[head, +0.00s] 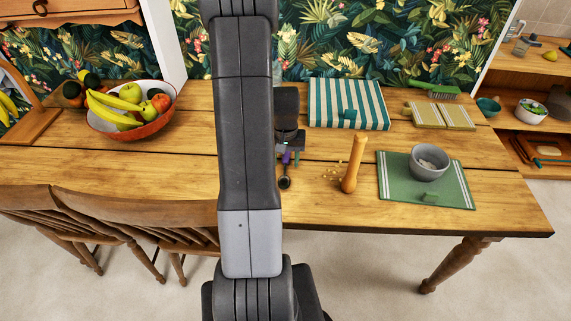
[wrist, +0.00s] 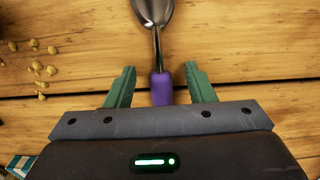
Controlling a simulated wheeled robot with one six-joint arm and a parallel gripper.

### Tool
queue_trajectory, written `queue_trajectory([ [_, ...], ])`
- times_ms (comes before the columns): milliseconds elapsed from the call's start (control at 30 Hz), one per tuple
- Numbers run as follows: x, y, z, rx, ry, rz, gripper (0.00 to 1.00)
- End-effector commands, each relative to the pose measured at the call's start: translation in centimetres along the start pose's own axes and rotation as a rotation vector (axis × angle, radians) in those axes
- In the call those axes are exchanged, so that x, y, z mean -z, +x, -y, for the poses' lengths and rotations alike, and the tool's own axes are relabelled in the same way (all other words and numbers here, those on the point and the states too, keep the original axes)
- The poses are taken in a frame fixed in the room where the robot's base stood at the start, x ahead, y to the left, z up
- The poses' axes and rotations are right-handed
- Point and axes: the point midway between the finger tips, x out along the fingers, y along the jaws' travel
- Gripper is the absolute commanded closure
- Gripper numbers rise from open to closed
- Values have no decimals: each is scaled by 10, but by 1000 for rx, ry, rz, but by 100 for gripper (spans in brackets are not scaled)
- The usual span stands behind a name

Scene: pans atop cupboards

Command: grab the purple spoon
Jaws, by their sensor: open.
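The purple spoon has a purple handle (wrist: 162,88) and a shiny metal bowl (wrist: 154,13). In the wrist view it lies on the wooden table, its handle end between the two green fingers of my gripper (wrist: 160,88). The fingers are apart, with a gap on each side of the handle. In the head view the spoon (head: 285,182) lies just right of my arm, with its dark bowl toward the front edge. My gripper (head: 287,158) is above its handle there, partly hidden by my arm.
A wooden pepper mill (head: 353,165) stands right of the spoon, with nuts or crumbs (wrist: 37,67) beside it. A grey bowl (head: 428,164) sits on a green mat (head: 450,192). A fruit bowl (head: 150,130) is at left. A striped cloth (head: 370,105) lies behind. Chairs (head: 120,225) stand in front.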

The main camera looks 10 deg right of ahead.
Motion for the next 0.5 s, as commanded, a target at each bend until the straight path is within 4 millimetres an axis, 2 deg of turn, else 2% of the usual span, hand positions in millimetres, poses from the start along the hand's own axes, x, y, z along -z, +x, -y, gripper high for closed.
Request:
queue_trajectory([
  [67, 0, 0, 0, 0, 0, 0, 51],
  [300, 0, 0, 0, 0, 0, 0, 98],
  [500, 0, -1, 0, 0, 0, 0, 100],
])
